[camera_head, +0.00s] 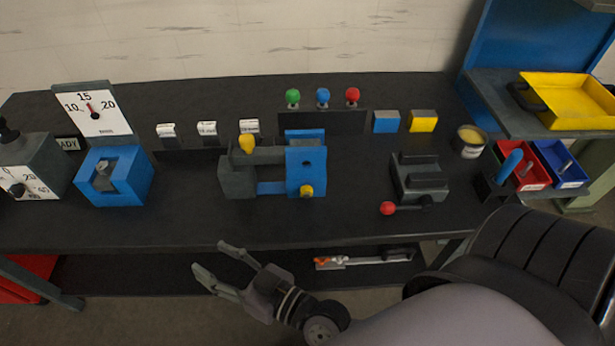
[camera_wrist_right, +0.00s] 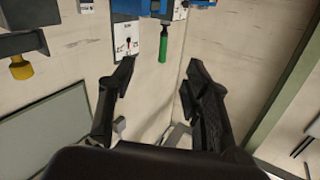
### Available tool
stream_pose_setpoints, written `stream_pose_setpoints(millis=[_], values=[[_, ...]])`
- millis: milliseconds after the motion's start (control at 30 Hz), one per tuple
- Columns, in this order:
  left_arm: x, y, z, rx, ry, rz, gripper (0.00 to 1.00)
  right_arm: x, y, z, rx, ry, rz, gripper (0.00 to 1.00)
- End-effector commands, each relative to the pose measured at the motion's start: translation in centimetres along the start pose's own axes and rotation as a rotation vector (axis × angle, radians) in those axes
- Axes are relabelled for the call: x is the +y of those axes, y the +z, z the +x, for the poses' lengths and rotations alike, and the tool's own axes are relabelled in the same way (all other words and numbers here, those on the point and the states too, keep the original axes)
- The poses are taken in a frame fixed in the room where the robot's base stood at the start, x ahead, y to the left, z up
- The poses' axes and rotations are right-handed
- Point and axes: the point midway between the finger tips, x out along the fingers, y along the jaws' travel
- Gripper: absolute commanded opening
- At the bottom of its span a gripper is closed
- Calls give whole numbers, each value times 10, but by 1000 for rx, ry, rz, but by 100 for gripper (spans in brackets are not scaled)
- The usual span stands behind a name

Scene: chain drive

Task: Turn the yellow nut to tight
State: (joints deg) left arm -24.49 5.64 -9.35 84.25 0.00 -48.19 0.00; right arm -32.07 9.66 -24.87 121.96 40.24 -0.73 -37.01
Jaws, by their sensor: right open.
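The yellow nut (camera_head: 307,191) is low on the front of the blue block (camera_head: 306,160) of the grey and blue fixture, at the middle of the bench. A second yellow knob (camera_head: 247,143) sits at the top left of that fixture. My right gripper (camera_head: 208,257) is open and empty, in front of the bench edge, below and left of the nut and apart from it. In the right wrist view its fingers (camera_wrist_right: 160,88) are spread with nothing between them. A yellow piece (camera_wrist_right: 20,67) shows there at far left; I cannot tell whether it is the nut. My left gripper is not visible.
Left of the fixture stand a blue block (camera_head: 128,180) and a dial gauge (camera_head: 93,110). To its right are a grey vise-like device (camera_head: 420,178) with a red ball handle (camera_head: 387,208) and a tin (camera_head: 470,141). The bench front (camera_head: 200,228) is clear.

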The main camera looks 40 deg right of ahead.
Motion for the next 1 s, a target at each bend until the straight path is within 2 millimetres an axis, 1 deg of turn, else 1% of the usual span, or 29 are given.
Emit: stream_pose_setpoints(millis=[33,100,167,200,267,300,400,500,600,700,767,867,1000], values=[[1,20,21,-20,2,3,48,7,-3,-2,68,64,18,45],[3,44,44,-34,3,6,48,23,-6,-9,151,179,35,45],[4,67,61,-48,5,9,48,39,-4,-20,200,296,43,45],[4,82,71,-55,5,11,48,51,0,-29,220,380,46,45],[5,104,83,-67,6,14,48,68,9,-45,234,505,43,45],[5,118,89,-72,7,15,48,78,16,-57,234,586,36,45],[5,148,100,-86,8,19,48,98,34,-87,212,766,14,45],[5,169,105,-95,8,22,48,110,49,-112,180,896,-12,45],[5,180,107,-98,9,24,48,116,57,-127,156,973,-31,45],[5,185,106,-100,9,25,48,121,59,-132,147,1003,-40,45],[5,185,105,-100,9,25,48,126,57,-129,147,1007,-43,45],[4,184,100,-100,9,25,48,139,53,-121,150,1006,-42,45],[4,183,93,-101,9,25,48,164,48,-105,151,1005,-44,45]])
